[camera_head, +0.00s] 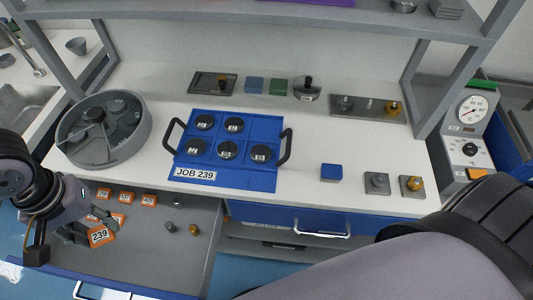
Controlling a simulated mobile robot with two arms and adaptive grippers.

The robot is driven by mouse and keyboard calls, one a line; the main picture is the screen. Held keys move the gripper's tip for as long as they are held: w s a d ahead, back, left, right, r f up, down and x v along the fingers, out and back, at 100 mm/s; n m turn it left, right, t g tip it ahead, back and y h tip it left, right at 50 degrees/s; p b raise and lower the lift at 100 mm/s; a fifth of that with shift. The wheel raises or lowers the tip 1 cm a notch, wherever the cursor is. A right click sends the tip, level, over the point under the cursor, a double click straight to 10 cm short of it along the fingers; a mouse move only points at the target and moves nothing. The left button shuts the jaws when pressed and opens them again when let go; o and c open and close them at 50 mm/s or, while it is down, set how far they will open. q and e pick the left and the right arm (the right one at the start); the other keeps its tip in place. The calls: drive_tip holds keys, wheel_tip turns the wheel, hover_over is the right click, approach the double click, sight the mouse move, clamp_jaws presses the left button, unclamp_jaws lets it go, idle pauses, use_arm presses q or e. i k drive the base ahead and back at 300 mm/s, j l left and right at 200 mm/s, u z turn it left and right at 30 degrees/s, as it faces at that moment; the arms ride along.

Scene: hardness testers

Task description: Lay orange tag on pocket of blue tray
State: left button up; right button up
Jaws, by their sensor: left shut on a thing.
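The blue tray (273,185) lies on the white bench with a "JOB 239" label (195,174) on its front edge. Several black round pieces sit in its pockets, and the pocket at its back right (264,127) looks empty. My left gripper (88,232) is low at the left, over the open drawer. It is shut on an orange tag (102,237) marked 239, which is tilted; the fingers partly hide its edge. Only the arm of my right side shows, at bottom right; its gripper is out of view.
Several other orange tags (125,198) lie in the open grey drawer (165,255). A round grey sectioned container (104,158) stands left of the tray. A blue block (331,172) and small metal blocks (377,183) stand to its right. The tray's side handles (287,147) stick out.

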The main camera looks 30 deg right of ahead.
sight(262, 181)
drive_tip(key=j+z, duration=0.15)
drive_tip(key=z, duration=0.25)
drive_tip(key=k+j+z, duration=0.1)
drive_tip(key=z, duration=0.3)
drive_tip(key=k+j+z, duration=0.1)
drive_tip(key=z, duration=0.3)
drive_tip(key=k+j+z, duration=0.1)
drive_tip(key=z, duration=0.35)
drive_tip(key=j, duration=0.05)
